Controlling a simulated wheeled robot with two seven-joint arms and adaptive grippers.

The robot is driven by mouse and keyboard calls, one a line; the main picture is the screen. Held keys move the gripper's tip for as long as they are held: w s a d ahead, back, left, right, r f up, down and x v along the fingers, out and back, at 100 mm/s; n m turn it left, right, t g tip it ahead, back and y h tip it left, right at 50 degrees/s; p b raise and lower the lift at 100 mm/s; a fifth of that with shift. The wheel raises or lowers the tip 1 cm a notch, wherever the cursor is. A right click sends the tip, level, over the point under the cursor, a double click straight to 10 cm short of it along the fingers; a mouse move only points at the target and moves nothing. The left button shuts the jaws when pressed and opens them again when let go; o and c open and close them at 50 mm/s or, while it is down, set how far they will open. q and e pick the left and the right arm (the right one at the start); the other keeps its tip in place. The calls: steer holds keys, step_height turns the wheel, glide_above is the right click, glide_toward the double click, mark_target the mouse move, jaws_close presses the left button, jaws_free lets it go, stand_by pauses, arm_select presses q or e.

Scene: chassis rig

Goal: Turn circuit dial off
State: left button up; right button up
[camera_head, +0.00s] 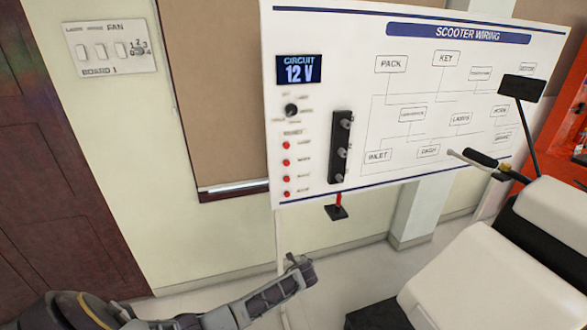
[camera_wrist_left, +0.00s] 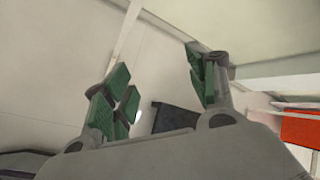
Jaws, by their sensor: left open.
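The circuit dial (camera_head: 291,110) is a small black round knob on the left part of the white scooter wiring board. Small labels ring it; they and its exact pointer direction are too small to read. The display (camera_head: 299,70) above it reads "CIRCUIT 12 V". My left arm comes in from the lower left of the head view, its far end below the board and well apart from the dial. In the left wrist view my left gripper (camera_wrist_left: 158,66) has its green-padded fingers spread, with nothing between them. The dial is not seen there. My right gripper is not in view.
Several red buttons (camera_head: 286,160) run below the dial. A black strip with knobs (camera_head: 341,147) stands to its right. A scooter (camera_head: 500,240) with handlebar and mirror fills the lower right. A fan switch board (camera_head: 110,48) is on the wall at left. Space before the dial looks clear.

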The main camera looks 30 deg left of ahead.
arm_select(q)
steer(key=w+a+r+m+t+y, duration=0.1)
steer(key=w+r+m+t+y, duration=0.3)
steer(key=r, duration=1.3)
steer(key=w+r+m+g, duration=0.15)
steer(key=w+r, duration=0.45)
steer(key=r, duration=1.2)
step_height(320, 180, up, 13)
steer(key=s+m+t+y+p, duration=0.1)
steer(key=s+m+t+y, duration=0.1)
steer(key=y, duration=0.3)
glide_toward(293, 110)
steer(key=v, duration=0.5)
steer(key=shift+a+m, duration=0.15)
steer(key=shift+m, duration=0.3)
steer(key=shift+a+p, duration=0.15)
steer(key=shift+p, duration=0.15)
steer(key=shift+p+x, duration=1.6)
steer(key=shift+x, duration=5.15)
steer(key=shift+w, duration=0.1)
